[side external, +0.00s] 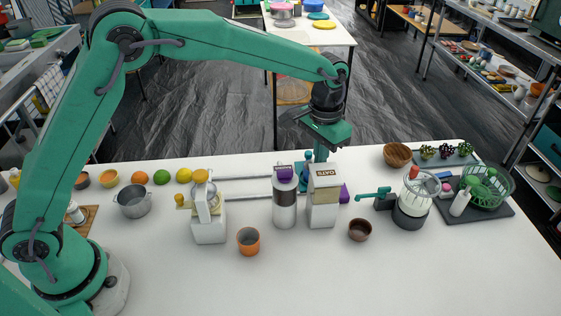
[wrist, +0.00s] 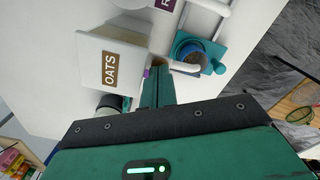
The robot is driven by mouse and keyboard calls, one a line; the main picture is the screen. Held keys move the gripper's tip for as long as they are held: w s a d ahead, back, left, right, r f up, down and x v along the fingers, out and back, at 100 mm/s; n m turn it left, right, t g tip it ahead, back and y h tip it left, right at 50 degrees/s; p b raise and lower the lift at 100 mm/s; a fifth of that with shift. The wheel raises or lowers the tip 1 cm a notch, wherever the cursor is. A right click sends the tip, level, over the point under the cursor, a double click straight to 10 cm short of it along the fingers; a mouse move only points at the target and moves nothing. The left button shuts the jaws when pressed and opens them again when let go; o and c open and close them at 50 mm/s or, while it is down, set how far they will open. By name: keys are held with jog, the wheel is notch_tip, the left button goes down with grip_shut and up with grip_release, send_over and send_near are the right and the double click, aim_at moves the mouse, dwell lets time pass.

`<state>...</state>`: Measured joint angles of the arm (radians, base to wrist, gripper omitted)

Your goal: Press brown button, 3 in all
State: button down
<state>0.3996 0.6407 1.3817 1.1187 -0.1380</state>
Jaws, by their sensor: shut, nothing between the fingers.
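My gripper (side external: 320,156) is shut and points down behind the OATS dispenser (side external: 323,207) in the side view. In the wrist view its green fingers (wrist: 158,70) reach between the OATS dispenser (wrist: 112,62) and a teal device (wrist: 190,52) with a round opening. A small brown patch (wrist: 157,60) shows right at the fingertips; it may be the brown button, but the fingers partly cover it. I cannot tell whether the fingertips touch it. In the side view the teal device (side external: 305,170) is mostly hidden behind the dispensers.
A purple-topped canister (side external: 285,208) stands left of the OATS dispenser. A cream-topped machine (side external: 208,222), an orange cup (side external: 248,242), a brown bowl (side external: 359,231) and a glass blender-like device (side external: 412,205) stand nearby. The table front (side external: 310,285) is clear.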

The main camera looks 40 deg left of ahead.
jog(key=shift+f, duration=0.55)
jog(key=shift+r, duration=0.1)
dwell(0.3)
jog(key=shift+r, duration=0.45)
jog(key=shift+f, duration=0.4)
dwell(1.0)
jog(key=shift+r, duration=0.5)
dwell(0.4)
jog(key=shift+r, duration=2.95)
